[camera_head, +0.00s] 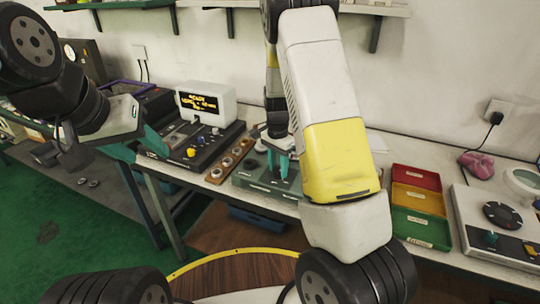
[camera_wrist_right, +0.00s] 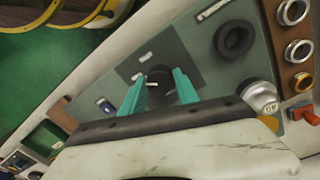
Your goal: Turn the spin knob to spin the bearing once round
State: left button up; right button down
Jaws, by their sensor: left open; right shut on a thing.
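My right gripper (camera_wrist_right: 160,92) has its two teal fingers on either side of a small dark knob (camera_wrist_right: 160,74) on a dark square plate of the green-grey device. I take it for the spin knob. A black ring (camera_wrist_right: 234,38) sits on the same device, apart from the fingers; I cannot tell whether it is the bearing. In the head view my right gripper (camera_head: 281,163) points down at the green-grey device (camera_head: 253,182), and my arm hides part of it. My left gripper (camera_head: 140,150) is open and empty, in front of the bench at the left.
A wooden rack (camera_head: 222,169) with several metal rings stands beside the device. A black panel with knobs and a lit display (camera_head: 207,103) is to its left. Red, yellow and green trays (camera_head: 417,229) and a white dial unit (camera_head: 470,240) are at the right.

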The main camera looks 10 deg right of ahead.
aim_at(278, 169)
jog(key=c, duration=0.9)
grip_release()
jog(key=shift+w+a+r, duration=0.1)
jog(key=shift+w+r, duration=0.05)
jog(key=shift+r, duration=3.75)
jog(key=shift+r, duration=0.1)
jog(key=s+a+r+n+t+y, duration=0.1)
jog(key=s+r+n+t+y, duration=0.35)
jog(key=s+r, duration=0.9)
jog(key=s+r+n, duration=0.2)
jog(key=s, duration=0.1)
jog(key=s+r+n+t+h, duration=0.1)
jog(key=s+r+n, duration=0.1)
jog(key=s+n, duration=0.1)
jog(key=s+a+r+n+t+h, duration=0.1)
jog(key=s+r+n, duration=0.1)
jog(key=s, duration=0.3)
jog(key=shift+s+r, duration=0.15)
